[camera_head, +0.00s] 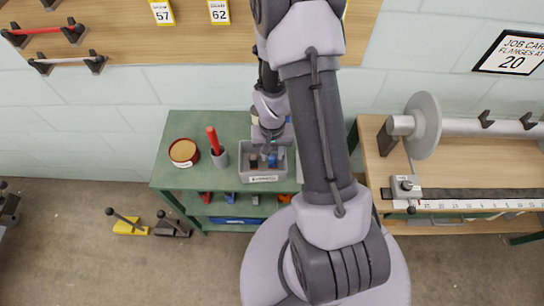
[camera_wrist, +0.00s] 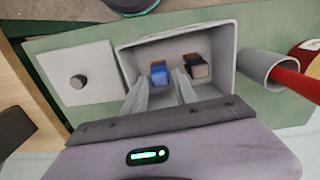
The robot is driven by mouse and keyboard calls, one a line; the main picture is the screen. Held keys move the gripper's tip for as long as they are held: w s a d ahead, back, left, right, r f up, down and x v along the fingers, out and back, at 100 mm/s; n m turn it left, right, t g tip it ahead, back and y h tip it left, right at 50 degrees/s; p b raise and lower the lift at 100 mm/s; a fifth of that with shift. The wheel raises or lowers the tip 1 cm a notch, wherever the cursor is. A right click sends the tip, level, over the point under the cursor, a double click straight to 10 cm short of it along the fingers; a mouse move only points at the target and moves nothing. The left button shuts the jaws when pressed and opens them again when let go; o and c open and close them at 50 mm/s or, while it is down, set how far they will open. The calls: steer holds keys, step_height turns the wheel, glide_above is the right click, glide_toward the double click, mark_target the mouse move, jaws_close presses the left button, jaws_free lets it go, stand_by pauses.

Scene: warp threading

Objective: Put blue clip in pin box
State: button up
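The blue clip (camera_wrist: 158,74) is inside a grey open box (camera_wrist: 228,40) in the wrist view, beside a black and tan clip (camera_wrist: 197,69). In the head view the blue clip (camera_head: 272,160) shows in the same grey box (camera_head: 262,179), on top of a green cart. The box's front label is too small to read. My gripper (camera_wrist: 160,78) is open, pointing down into the box, with a finger on each side of the blue clip and gaps showing. I cannot tell whether the clip rests fully on the box floor.
A grey cup (camera_head: 220,158) with a red-handled tool and a round brown-topped tin (camera_head: 184,152) stand left of the box. A pale square plate with a dark knob (camera_wrist: 77,82) lies on the box's other side. Several coloured items sit on the shelf below.

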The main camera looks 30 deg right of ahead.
steer(key=a+r+t+p, duration=0.1)
steer(key=a+r, duration=0.1)
steer(key=r, duration=0.9)
steer(key=a+r+t+p, duration=0.1)
steer(key=a+r, duration=0.1)
steer(key=r, duration=0.8)
steer(key=s+a+r+t+y, duration=0.1)
steer(key=s+a+r+t, duration=0.1)
steer(key=s+a+r, duration=0.3)
steer(key=s+a+r+n+t+y, duration=0.1)
steer(key=s+a+r, duration=0.5)
steer(key=r, duration=0.5)
steer(key=shift+s+t, duration=0.15)
steer(key=shift+t, duration=0.25)
